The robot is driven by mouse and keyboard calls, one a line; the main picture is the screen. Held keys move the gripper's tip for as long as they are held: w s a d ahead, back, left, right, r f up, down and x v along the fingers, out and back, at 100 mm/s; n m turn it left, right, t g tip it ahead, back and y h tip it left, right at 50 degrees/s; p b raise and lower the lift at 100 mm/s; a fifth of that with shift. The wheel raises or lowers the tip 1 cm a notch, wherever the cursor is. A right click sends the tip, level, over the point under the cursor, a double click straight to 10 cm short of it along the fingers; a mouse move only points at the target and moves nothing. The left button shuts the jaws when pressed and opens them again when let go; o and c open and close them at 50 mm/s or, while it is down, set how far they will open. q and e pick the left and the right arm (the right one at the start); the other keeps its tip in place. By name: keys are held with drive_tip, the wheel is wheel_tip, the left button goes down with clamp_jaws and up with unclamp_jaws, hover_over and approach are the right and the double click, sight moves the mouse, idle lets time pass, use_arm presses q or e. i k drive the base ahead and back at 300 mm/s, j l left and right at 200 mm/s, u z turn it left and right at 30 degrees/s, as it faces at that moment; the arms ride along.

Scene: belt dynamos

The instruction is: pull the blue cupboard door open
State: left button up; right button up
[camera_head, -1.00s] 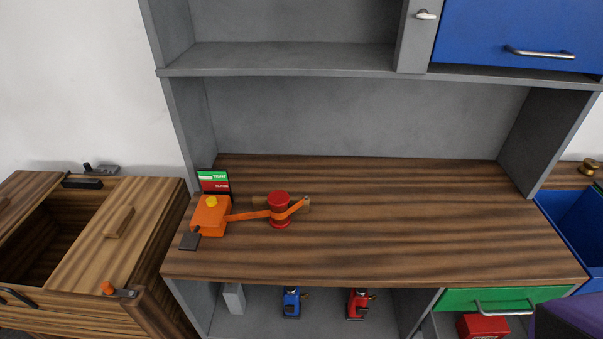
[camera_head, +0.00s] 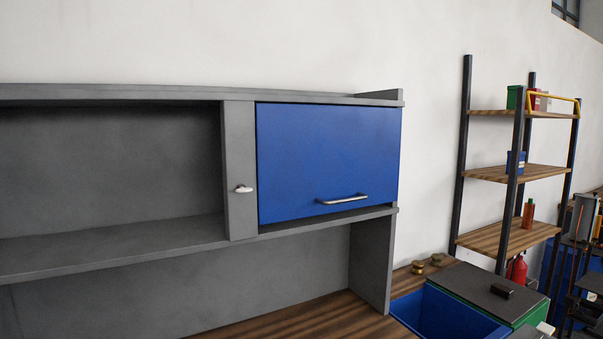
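The blue cupboard door (camera_head: 328,155) is at the upper right of the grey shelf unit (camera_head: 110,243). It looks shut, lying flat in its frame. A silver bar handle (camera_head: 342,200) runs level along its lower edge. A small silver latch or knob (camera_head: 243,189) sits on the grey upright left of the door. Neither of my grippers is in view.
A wooden worktop (camera_head: 325,318) lies below the unit. A blue bin (camera_head: 447,312) and a dark-lidded green box (camera_head: 490,291) stand to its right. A tall shelf rack (camera_head: 515,173) with several small items stands further right. The space before the door looks clear.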

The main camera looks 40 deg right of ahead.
sight(312, 160)
drive_tip(key=z, duration=1.65)
